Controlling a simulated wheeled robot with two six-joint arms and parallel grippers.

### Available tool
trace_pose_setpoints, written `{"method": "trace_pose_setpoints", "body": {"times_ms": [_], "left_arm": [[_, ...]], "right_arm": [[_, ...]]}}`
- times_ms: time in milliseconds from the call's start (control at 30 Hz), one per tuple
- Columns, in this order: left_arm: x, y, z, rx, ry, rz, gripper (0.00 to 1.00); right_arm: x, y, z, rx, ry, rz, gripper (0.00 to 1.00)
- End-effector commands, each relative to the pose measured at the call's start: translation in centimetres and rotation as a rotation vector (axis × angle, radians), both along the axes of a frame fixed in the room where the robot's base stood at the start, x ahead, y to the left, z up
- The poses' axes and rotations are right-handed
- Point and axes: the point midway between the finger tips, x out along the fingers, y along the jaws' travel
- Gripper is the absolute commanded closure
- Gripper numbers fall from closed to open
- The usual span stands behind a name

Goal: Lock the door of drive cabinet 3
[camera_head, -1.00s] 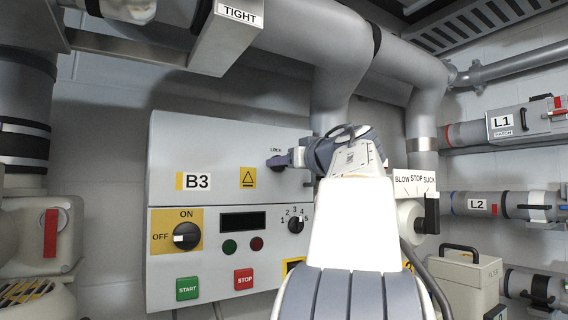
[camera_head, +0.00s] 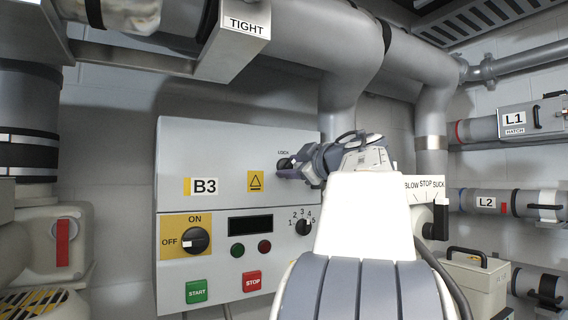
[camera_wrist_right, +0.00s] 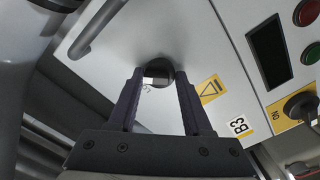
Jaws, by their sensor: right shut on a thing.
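The drive cabinet marked B3 (camera_head: 215,145) is on the wall at the left of centre in the head view. Its upper door panel sits flush, with a dark round lock knob (camera_head: 284,162) at its right side under the word LOCK. My right gripper (camera_head: 286,171) is at this knob, its fingers pointing left. In the right wrist view, the fingers of my right gripper (camera_wrist_right: 160,82) stand on both sides of the dark lock knob (camera_wrist_right: 160,68), shut on it. The fingers partly hide the knob, so its exact angle is hard to read. My left gripper is out of view.
Below the door are the ON/OFF switch (camera_head: 194,241), a numbered dial (camera_head: 303,227), and the START (camera_head: 196,291) and STOP (camera_head: 251,281) buttons. A blow/stop/suck lever (camera_head: 438,221) is at the right, close to my arm. Large grey pipes run above.

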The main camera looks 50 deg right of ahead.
Motion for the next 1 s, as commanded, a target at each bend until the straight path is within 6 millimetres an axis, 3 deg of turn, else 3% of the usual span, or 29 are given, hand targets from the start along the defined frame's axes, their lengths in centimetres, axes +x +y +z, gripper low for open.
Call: {"method": "trace_pose_setpoints", "body": {"times_ms": [33, 600, 1000], "left_arm": [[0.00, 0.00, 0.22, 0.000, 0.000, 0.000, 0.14], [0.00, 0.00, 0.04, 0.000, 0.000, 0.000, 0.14], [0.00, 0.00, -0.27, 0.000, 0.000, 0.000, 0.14]], "right_arm": [[-0.23, -0.20, 0.72, -0.048, 0.000, -0.014, 1.00], [-0.16, 0.18, 0.96, -0.543, 0.151, -0.012, 1.00], [-0.11, 0.33, 1.02, -0.736, 0.212, -0.011, 1.00]]}}
